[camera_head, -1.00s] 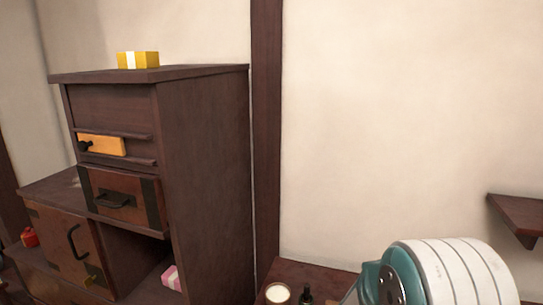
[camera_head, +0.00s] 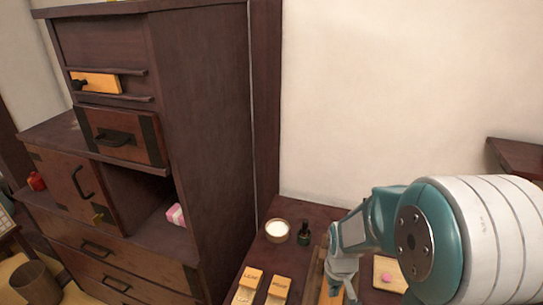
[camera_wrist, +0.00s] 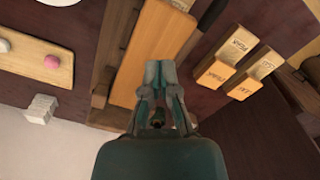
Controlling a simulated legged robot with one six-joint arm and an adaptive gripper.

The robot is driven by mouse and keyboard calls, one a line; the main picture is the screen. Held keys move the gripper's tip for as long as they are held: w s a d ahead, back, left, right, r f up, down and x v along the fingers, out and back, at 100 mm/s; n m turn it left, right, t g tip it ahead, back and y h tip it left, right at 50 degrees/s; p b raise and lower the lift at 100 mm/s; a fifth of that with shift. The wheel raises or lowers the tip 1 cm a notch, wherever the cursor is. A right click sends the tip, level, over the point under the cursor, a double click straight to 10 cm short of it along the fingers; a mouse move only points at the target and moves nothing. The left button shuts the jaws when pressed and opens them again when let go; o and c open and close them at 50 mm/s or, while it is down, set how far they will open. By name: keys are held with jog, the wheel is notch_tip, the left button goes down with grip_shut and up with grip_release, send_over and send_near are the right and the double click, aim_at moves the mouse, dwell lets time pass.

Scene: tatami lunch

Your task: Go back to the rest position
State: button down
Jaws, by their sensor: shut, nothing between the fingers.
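My gripper (camera_head: 335,285) hangs at the lower right of the head view, at the end of my teal and white arm. In the wrist view my gripper (camera_wrist: 167,68) has its fingers together and empty. It shows in front of a long orange-brown wooden block (camera_wrist: 155,45) set in a dark wooden holder. I cannot tell how far its tips are above the block.
A low dark table (camera_head: 312,218) bears a white-filled cup (camera_head: 277,230), a small dark bottle (camera_head: 304,234), two labelled wooden blocks (camera_head: 262,287) and a pale board (camera_head: 388,272) with a pink piece. A tall dark cabinet (camera_head: 205,130) stands at left. A wall shelf (camera_head: 518,158) juts out at right.

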jog(key=shift+r, duration=0.95)
jog(key=shift+r, duration=0.2)
jog(key=s+r+m+t, duration=0.1)
jog(key=s+r+t, duration=0.1)
jog(key=s+r, duration=0.5)
jog(key=s+r+m+t, duration=0.1)
jog(key=s+r+t, duration=0.2)
jog(key=s+r, duration=0.4)
notch_tip(320, 180, up, 6)
jog(key=shift+r+t, duration=0.1)
jog(key=shift+t, duration=0.2)
